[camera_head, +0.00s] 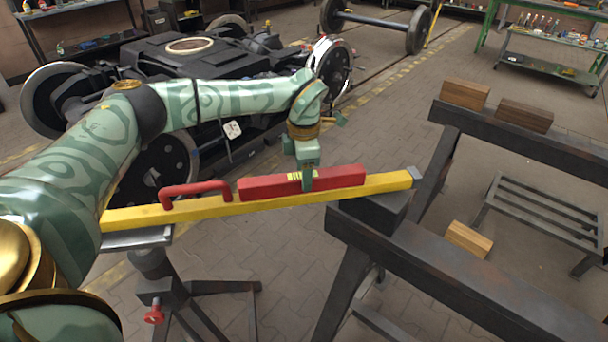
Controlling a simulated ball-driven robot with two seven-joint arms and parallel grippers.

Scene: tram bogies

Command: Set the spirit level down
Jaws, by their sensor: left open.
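The spirit level (340,177), a red bar with a pale yellow-green vial near its middle, lies along the top of a long yellow straightedge (385,184). The straightedge has a red handle (195,190) left of the level. My left gripper (308,180) is at the middle of the level, pointing down, with a finger in front of its near face. It is open; its far finger is hidden. The level looks in contact with the straightedge, though a very small gap cannot be ruled out. My right gripper is out of view.
The straightedge spans from a stand's plate (138,238) to a dark block on a steel trestle (450,270). A second trestle (530,145) bears wooden blocks (465,93). Another wooden block (468,239) lies lower. A bogie (180,65) stands behind my arm.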

